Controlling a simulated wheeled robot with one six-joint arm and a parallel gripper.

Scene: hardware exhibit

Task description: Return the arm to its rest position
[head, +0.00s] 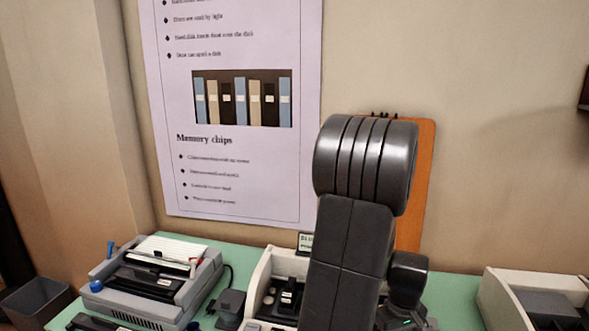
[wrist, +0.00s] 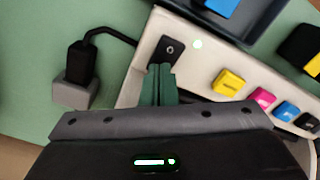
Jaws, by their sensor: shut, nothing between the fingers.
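My arm (head: 350,235), dark grey and jointed, stands folded upright in the right middle of the head view. It hides part of the table and wall behind it. My gripper (wrist: 161,72) shows in the wrist view with its two green fingers together and nothing between them. The fingertips are over or close to the edge of a pale device (wrist: 150,62), just below a black socket piece (wrist: 169,48). I cannot tell whether they touch it. The fingers do not show in the head view.
The green table (head: 455,295) holds a grey printer (head: 150,285) at left and a pale case (head: 500,300) at right. Yellow (wrist: 229,82) and magenta (wrist: 263,98) blocks lie right.

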